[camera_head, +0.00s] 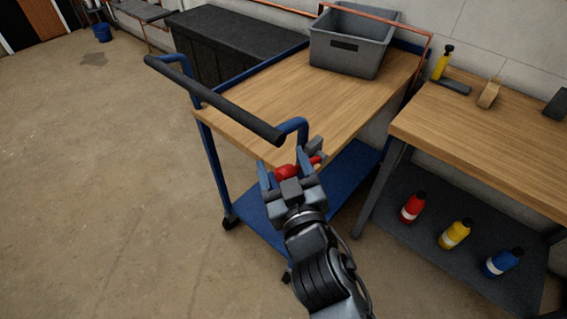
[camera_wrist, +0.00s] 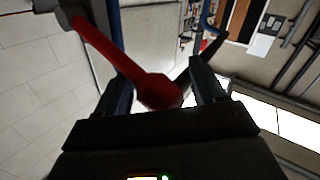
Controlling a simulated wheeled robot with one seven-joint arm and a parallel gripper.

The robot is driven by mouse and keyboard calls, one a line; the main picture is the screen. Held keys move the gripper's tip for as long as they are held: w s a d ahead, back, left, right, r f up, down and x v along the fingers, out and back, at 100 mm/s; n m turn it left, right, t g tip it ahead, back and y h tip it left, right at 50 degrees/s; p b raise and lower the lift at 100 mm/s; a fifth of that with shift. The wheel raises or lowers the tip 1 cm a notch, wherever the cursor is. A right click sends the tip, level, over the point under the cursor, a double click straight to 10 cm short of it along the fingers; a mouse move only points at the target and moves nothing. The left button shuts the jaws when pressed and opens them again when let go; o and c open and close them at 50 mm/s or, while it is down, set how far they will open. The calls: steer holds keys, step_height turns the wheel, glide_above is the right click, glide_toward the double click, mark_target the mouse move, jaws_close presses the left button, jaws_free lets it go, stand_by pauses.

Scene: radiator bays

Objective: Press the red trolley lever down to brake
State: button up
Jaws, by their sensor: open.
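The trolley (camera_head: 240,125) has a wooden top, a blue frame and a dark push handle at its near left end. The red lever (camera_head: 287,172) is at the trolley's near right corner, mostly hidden behind my gripper (camera_head: 285,172). In the wrist view the red lever (camera_wrist: 125,68) slants from the upper left to a rounded end between the fingers of my gripper (camera_wrist: 160,85). The fingers are open, one on each side of that end. I cannot tell whether they touch it.
A grey bin (camera_head: 345,58) stands at the trolley's far end. A wooden bench (camera_head: 490,140) stands close on the right, with red (camera_head: 412,207), yellow (camera_head: 454,234) and blue (camera_head: 502,262) bottles on its lower shelf. The floor (camera_head: 100,200) on the left is clear.

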steer(key=shift+f, duration=0.15)
jaws_close()
stand_by(0.5)
